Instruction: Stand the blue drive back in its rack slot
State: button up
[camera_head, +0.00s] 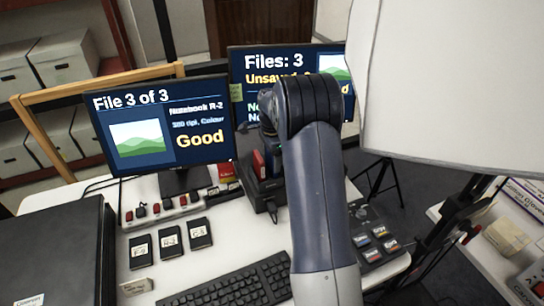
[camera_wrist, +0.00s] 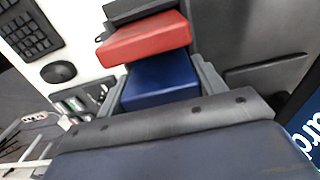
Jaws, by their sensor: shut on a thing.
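The blue drive (camera_wrist: 160,82) is between the two grey fingers of my gripper (camera_wrist: 160,70), which is shut on it. It lies right beside the red drive (camera_wrist: 145,40) in the wrist view. The red drive stands in the dark rack (camera_wrist: 140,9). In the head view the rack (camera_head: 262,192) sits on the desk below the monitors, with the red drive (camera_head: 258,164) showing at its left. My arm hides the blue drive and fingertips there. I cannot tell how deep the blue drive sits or whether it touches the slot floor.
Two monitors (camera_head: 160,130) stand behind the rack. A power strip (camera_head: 160,211), several labelled black drives or cards (camera_head: 170,241) and a keyboard (camera_head: 230,287) lie left and in front. A control pad (camera_head: 378,243) is at right. A large white panel (camera_head: 450,90) hangs at upper right.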

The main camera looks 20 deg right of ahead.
jog(key=shift+f, duration=0.2)
jog(key=o, duration=1.3)
notch_tip(320, 180, up, 11)
jog(key=shift+f+b, duration=0.1)
jog(key=shift+b, duration=0.45)
jog(key=shift+f, duration=0.15)
notch_tip(320, 180, down, 10)
jog(key=shift+f+p, duration=0.1)
jog(key=shift+p, duration=0.4)
jog(key=shift+r, duration=0.25)
